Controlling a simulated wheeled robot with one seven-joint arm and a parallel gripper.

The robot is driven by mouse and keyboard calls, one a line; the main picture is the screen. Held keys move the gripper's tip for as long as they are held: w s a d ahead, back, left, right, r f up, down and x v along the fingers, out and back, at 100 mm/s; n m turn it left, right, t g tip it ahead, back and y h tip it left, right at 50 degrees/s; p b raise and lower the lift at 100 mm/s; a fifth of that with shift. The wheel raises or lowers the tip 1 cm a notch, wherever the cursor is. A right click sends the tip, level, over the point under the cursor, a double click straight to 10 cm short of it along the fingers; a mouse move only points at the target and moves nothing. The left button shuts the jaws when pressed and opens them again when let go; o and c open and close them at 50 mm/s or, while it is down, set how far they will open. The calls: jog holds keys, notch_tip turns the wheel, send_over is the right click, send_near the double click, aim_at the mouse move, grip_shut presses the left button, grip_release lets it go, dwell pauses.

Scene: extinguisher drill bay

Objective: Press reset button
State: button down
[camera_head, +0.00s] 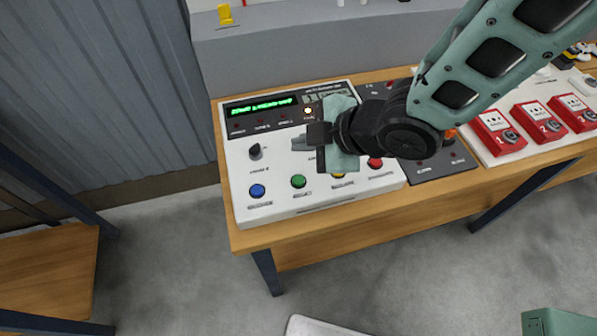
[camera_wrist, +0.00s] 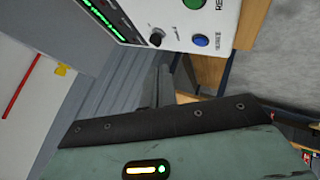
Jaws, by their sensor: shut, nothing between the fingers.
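A white control panel (camera_head: 320,195) lies on a wooden table, with a row of blue (camera_head: 257,191), green (camera_head: 298,181), yellow (camera_head: 338,175) and red (camera_head: 375,163) buttons along its front. The button labels are too small to read in the head view. In the wrist view, a label starting with "RE" is beside the green button (camera_wrist: 194,3), and the blue button (camera_wrist: 200,41) shows nearby. My gripper (camera_head: 298,143) is shut and empty over the panel, its fingers pointing left in the head view. It appears apart from the buttons and hides part of the panel and the yellow button.
The panel has a lit green display (camera_head: 262,107) and a black knob (camera_head: 255,151). A dark panel (camera_head: 440,165) and red units (camera_head: 497,134) stand to the right on the table (camera_head: 300,232). A grey raised block (camera_head: 280,55) is behind. Another wooden surface (camera_head: 45,265) is at left.

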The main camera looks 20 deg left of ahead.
aim_at(303, 182)
jog(key=shift+f, duration=0.15)
notch_tip(303, 182, down, 9)
jog(key=b, duration=0.7)
jog(key=shift+r, duration=0.2)
jog(key=shift+f, duration=0.1)
dwell(1.6)
jog(key=shift+f+b, duration=0.3)
jog(key=shift+b, duration=0.2)
jog(key=shift+f+b, duration=0.45)
jog(key=shift+b, duration=0.05)
dwell(0.5)
jog(key=shift+r, duration=0.1)
jog(key=shift+r+p, duration=0.55)
jog(key=shift+r, duration=0.2)
